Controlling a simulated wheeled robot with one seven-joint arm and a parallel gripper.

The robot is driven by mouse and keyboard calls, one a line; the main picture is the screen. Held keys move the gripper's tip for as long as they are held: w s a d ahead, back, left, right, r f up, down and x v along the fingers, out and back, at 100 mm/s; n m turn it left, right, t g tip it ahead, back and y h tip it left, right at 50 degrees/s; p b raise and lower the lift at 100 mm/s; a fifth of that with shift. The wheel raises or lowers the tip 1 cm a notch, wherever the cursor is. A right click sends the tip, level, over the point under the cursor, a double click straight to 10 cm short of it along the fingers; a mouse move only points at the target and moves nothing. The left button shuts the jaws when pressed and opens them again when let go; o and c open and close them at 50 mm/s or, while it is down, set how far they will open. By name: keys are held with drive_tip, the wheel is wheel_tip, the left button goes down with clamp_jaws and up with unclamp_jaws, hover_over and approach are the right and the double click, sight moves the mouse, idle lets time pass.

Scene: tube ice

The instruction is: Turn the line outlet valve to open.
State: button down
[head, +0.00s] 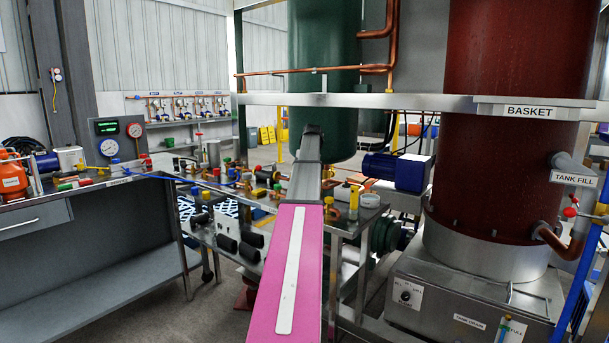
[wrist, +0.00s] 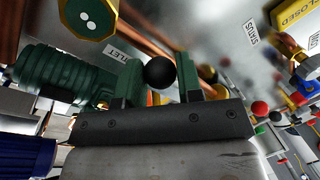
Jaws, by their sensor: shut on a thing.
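In the wrist view my gripper (wrist: 158,80) has its two green fingers on either side of a black ball knob (wrist: 160,71), and it is shut on this knob. A white label ending in "TLET" (wrist: 123,53) is just left of the knob, partly covered. The rest of the valve handle and its body are hidden behind the fingers, so I cannot tell how far it is turned. In the head view my arm reaches forward to the pipework in front of the green tank (head: 323,80). There my gripper and the valve are hidden behind the arm.
In the wrist view a green ribbed motor (wrist: 70,82) is close on the left and a copper pipe (wrist: 150,35) runs behind. A yellow "CLOSED" sign (wrist: 293,12) is upper right. In the head view a steel rail (head: 420,101) crosses at mid-height, with a red-brown tank (head: 505,170) right.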

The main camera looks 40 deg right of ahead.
drive_tip(key=shift+w+d, duration=0.15)
drive_tip(key=shift+d, duration=0.05)
drive_tip(key=c, duration=0.8)
unclamp_jaws()
drive_tip(key=shift+a, duration=0.1)
